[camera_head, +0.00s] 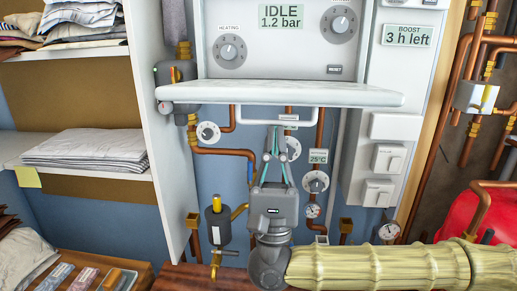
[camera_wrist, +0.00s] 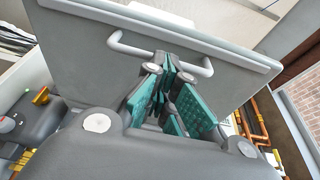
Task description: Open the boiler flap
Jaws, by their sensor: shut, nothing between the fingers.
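The boiler flap (camera_head: 290,94) is a white panel that stands out roughly level from the boiler front, below the control panel (camera_head: 285,38). The dials and the IDLE display above it are uncovered. Its bar handle (camera_head: 300,122) shows below its front edge. In the wrist view, the flap's grey-looking face (camera_wrist: 85,75) and its handle (camera_wrist: 135,47) are close ahead. My gripper (camera_head: 275,132) points up at the handle, and its green-padded fingers (camera_wrist: 168,75) are shut and empty. The fingertips overlap the handle's middle in the wrist view; I cannot tell if they touch it.
Copper pipes, valves and gauges (camera_head: 316,182) are on the blue wall around my gripper. A white shelf unit (camera_head: 160,120) with folded linen (camera_head: 85,147) stands left. Switches (camera_head: 388,158) are on the right. A pale ribbed sleeve covers my arm at lower right.

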